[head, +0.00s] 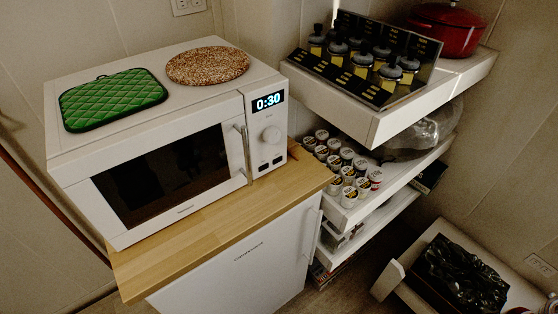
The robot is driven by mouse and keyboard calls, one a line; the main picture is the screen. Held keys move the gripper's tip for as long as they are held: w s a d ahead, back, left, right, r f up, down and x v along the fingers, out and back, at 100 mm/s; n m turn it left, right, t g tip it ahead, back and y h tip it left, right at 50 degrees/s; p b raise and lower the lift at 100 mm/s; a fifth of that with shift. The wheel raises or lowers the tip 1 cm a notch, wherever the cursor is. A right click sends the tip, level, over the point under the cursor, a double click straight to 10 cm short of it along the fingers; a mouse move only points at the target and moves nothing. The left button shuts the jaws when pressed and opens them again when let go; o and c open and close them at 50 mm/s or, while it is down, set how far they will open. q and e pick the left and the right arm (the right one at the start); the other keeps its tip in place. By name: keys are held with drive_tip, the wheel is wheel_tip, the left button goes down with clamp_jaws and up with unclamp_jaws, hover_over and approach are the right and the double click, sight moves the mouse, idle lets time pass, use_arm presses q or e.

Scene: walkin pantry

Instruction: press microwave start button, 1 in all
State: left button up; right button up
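The white microwave (215,113) stands on the wooden counter top at the left of the head view. Its door (234,150) with a dark window is shut. The control panel at its right has a lit display (268,101) reading 0:30, a round knob (271,135) below it, and small dark buttons (271,163) near the bottom. The button labels are too small to read, so I cannot tell which is the start button. Neither of my grippers shows in the head view.
A green quilted pad (114,99) and a round woven mat (208,66) lie on the microwave. The wooden counter (205,205) tops a white fridge (240,262). White shelves at right hold a jar rack, several small cups (348,172) and a red pot (447,28). A bin-like box (457,275) stands lower right.

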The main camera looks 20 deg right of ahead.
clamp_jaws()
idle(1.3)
